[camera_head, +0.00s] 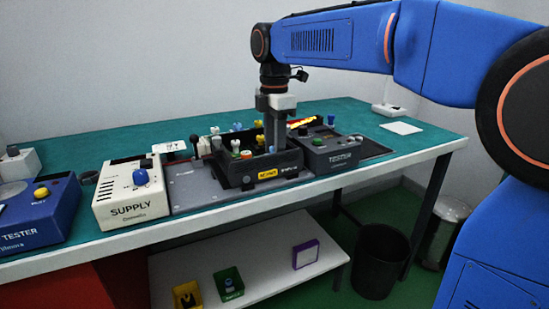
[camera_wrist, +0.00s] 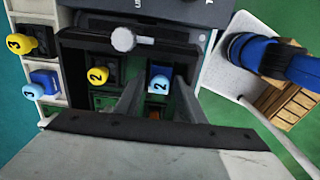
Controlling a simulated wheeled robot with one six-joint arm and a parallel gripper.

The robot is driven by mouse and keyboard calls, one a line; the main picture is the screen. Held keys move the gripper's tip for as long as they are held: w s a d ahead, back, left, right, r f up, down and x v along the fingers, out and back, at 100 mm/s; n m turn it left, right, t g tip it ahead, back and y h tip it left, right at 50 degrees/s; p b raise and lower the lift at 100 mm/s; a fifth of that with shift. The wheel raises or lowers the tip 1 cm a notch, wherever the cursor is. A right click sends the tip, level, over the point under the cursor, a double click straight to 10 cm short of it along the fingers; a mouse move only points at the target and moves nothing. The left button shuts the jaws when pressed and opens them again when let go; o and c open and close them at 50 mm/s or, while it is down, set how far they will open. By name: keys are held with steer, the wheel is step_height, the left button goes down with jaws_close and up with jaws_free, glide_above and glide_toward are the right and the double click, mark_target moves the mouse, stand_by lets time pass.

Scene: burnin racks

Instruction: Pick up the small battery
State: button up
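My gripper (camera_head: 275,146) points down into an open black case on the bench. In the wrist view its two fingers (camera_wrist: 158,92) stand apart. Between and just beyond the fingertips is a blue-topped piece marked 2 (camera_wrist: 160,82). A small orange-brown patch shows low between the fingers. I cannot tell which piece, if any, is the small battery. Nothing is visibly clamped, and the lower part of the gap is hidden by my gripper body.
The black case (camera_head: 236,182) holds several small parts. A dark tester (camera_head: 343,155) stands right of it. A white supply box (camera_head: 128,208) and blue tester (camera_head: 38,222) stand left. Yellow pieces marked 2 (camera_wrist: 97,76) and 3 (camera_wrist: 19,43) lie left in the wrist view.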

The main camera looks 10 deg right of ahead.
steer(key=c, duration=0.9)
steer(key=shift+o, duration=0.2)
